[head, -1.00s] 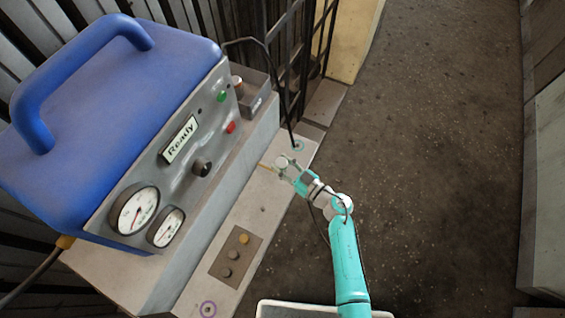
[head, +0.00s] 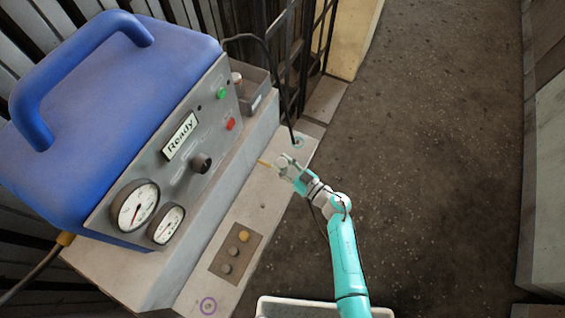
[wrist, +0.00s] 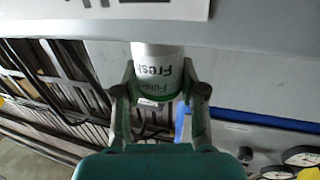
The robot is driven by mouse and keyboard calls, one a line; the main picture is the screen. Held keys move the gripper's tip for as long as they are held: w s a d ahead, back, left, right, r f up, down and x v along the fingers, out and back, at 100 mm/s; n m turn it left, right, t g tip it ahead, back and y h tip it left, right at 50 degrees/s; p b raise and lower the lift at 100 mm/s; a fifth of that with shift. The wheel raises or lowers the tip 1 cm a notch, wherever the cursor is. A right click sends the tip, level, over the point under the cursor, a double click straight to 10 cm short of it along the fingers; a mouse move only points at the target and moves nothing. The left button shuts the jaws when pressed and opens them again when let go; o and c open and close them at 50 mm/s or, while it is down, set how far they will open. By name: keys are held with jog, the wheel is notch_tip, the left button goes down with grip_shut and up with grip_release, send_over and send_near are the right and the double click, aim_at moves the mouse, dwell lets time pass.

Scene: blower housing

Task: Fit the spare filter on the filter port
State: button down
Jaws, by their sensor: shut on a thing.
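The spare filter (wrist: 158,75) is a white cylinder marked "Fresh" and "Filter", with a green band at its lower end. In the wrist view my gripper (wrist: 160,92) is shut on it, one finger on each side. Its far end meets or overlaps a pale grey surface in the picture; I cannot tell whether they touch. In the head view my gripper (head: 284,165) is over the far part of the bench ledge, and the filter is too small to make out clearly. I cannot identify the filter port in either view.
The blue-topped blower housing (head: 110,110) with gauges and a "Ready" sign stands at the left. A small grey bin (head: 258,98) is behind it. A black cable (head: 290,120) drops near a teal ring. A button plate (head: 235,250) is on the ledge. Floor at right is clear.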

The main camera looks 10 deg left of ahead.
jog(key=shift+f, duration=0.15)
jog(key=c, duration=0.6)
grip_release()
jog(key=v, duration=1.2)
